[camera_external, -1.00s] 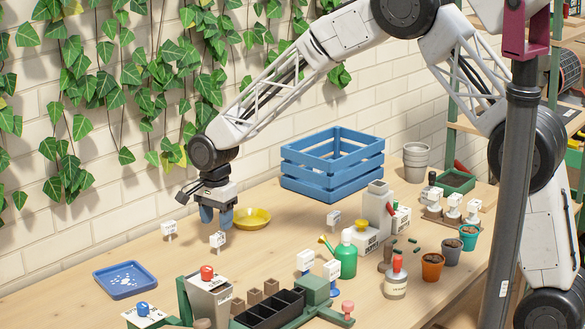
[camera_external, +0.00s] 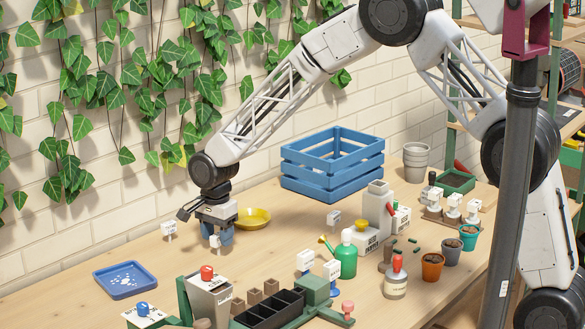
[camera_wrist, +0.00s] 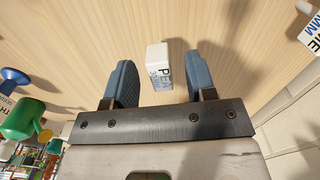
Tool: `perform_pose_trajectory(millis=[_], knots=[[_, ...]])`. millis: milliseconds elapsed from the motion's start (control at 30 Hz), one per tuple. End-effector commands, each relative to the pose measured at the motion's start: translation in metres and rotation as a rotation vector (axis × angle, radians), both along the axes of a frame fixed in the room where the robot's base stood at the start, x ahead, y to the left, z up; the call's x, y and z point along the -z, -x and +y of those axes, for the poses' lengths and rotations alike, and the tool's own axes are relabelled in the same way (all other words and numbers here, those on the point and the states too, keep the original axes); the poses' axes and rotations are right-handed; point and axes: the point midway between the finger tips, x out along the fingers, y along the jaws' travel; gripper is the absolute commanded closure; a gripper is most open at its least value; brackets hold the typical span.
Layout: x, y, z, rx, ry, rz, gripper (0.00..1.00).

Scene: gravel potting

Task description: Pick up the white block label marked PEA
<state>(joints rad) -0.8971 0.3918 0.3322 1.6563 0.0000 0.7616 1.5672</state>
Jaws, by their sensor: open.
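The white block label with dark lettering that reads PEA (camera_wrist: 157,58) lies in the gap between my fingers in the wrist view. In the external view the small white label (camera_external: 215,242) shows just below my fingers. My gripper (camera_wrist: 160,80) is open, with one blue finger on each side of the label and a visible gap to each. In the external view my gripper (camera_external: 217,236) is low over the table, pointing down, and its fingers partly cover the label's surroundings.
Another white label (camera_external: 169,229) stands just left of my gripper. A yellow dish (camera_external: 254,216) is behind it to the right. A blue tray (camera_external: 124,281) lies front left. The table near the label is clear.

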Motion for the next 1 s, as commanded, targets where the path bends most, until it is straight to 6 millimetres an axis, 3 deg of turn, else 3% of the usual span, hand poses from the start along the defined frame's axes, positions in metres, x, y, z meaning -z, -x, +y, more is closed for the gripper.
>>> perform_pose_trajectory(millis=[300, 900, 1000], knots=[[0.031, 0.0, 0.001, 0.0, 0.0, 0.0, 0.49], [0.033, 0.0, 0.001, 0.0, 0.0, 0.0, 0.49], [0.033, 0.0, 0.001, 0.0, 0.0, 0.0, 0.64]])
